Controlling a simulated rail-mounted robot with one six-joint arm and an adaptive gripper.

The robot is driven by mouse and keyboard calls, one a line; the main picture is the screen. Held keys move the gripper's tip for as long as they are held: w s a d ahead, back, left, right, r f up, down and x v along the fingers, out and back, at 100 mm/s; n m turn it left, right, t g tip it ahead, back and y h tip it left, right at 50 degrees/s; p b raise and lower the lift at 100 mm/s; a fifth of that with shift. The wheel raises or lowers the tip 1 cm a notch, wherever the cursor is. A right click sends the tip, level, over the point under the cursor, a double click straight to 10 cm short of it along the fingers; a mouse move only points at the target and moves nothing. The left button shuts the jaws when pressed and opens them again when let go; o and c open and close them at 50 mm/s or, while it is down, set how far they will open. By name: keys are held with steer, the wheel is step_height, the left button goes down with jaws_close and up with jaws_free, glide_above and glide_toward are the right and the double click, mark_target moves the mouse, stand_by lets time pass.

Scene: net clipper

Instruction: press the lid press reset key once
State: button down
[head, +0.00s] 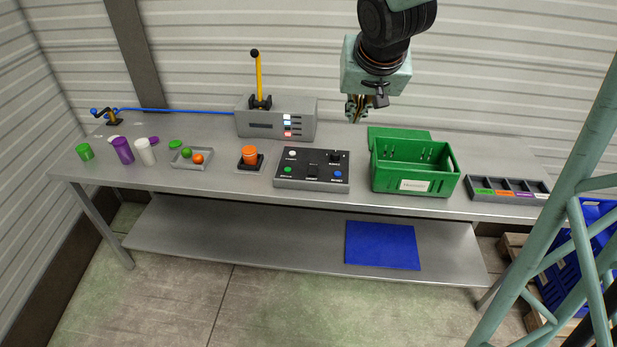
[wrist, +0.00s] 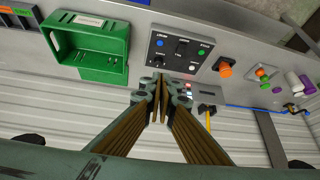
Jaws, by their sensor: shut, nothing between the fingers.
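A grey press box (head: 270,119) with a yellow lever (head: 258,78) stands at the back of the bench. Its front has a small column of lit keys (head: 288,126), red and blue-white; their labels are too small to read. A black control panel (head: 325,165) lies in front of it, with white, green and blue buttons and dark switches; it also shows in the wrist view (wrist: 182,48). In the wrist view the fingertips (wrist: 159,85) partly hide the box.
A green crate (head: 414,183) stands right of the panel, with a divided tray (head: 507,189) further right. An orange cylinder (head: 249,153) stands left of the panel. A small tray (head: 190,165) and coloured containers (head: 123,150) are further left. A blue hose (head: 180,111) runs to the press box.

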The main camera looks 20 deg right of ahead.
steer(key=w+d+f+m+t+y+p, duration=0.1)
steer(key=w+d+f, duration=0.4)
steer(key=w+f, duration=0.5)
steer(key=m+t+y+p, duration=0.1)
steer(key=m+t+y, duration=0.1)
glide_above(339, 174)
step_height(339, 174, down, 13)
stand_by(0.5)
steer(key=shift+w+d, duration=0.1)
steer(key=shift+f, duration=0.15)
stand_by(0.4)
steer(key=shift+f+b, duration=2.75)
steer(key=shift+f, duration=0.3)
steer(key=shift+f+b, duration=0.7)
steer(key=shift+f, duration=0.5)
